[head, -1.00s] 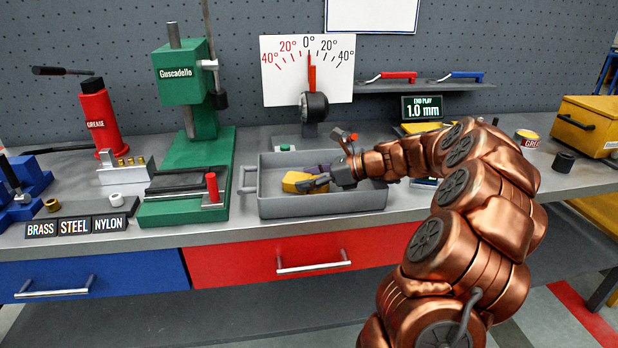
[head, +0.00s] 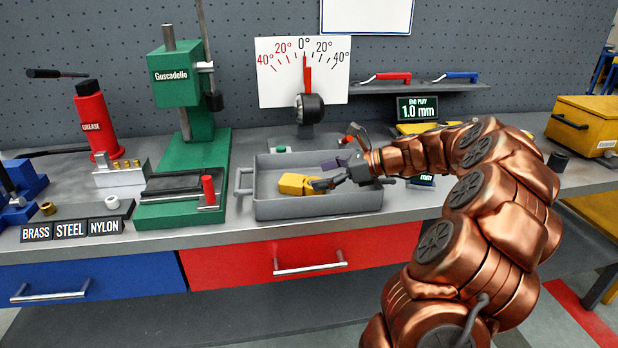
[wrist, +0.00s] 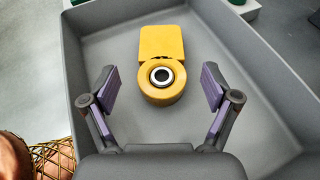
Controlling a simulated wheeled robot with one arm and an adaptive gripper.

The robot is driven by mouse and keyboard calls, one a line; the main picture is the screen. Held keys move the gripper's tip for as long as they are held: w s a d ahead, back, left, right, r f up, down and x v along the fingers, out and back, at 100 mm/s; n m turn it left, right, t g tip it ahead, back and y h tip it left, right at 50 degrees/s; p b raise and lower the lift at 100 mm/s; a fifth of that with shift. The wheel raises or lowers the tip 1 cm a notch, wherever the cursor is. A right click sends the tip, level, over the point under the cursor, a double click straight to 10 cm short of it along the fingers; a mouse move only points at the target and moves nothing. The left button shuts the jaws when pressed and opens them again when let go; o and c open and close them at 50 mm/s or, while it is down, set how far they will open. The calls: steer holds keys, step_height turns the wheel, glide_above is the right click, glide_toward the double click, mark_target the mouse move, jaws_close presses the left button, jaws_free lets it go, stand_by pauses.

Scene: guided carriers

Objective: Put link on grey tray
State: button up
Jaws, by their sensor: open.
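The yellow link (head: 297,184) lies in the grey tray (head: 320,208) on the bench. In the wrist view the link (wrist: 161,42) lies flat on the tray floor, with a square block end and a rounded end holding a metal ring. My gripper (head: 326,174) reaches into the tray from the right. In the wrist view my gripper (wrist: 157,88) is open. Its purple-padded fingers are spread left and right of the link's rounded end, apart from it. Nothing is between the fingertips that I see touching them.
A green press (head: 185,130) stands left of the tray. A dial gauge (head: 304,72) stands behind it. Brass, steel and nylon labels (head: 72,229) lie at the left front. A yellow case (head: 584,128) is at the right. The tray floor around the link is bare.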

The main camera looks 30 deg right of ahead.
steer(key=v, duration=0.7)
steer(key=shift+r, duration=0.1)
stand_by(0.4)
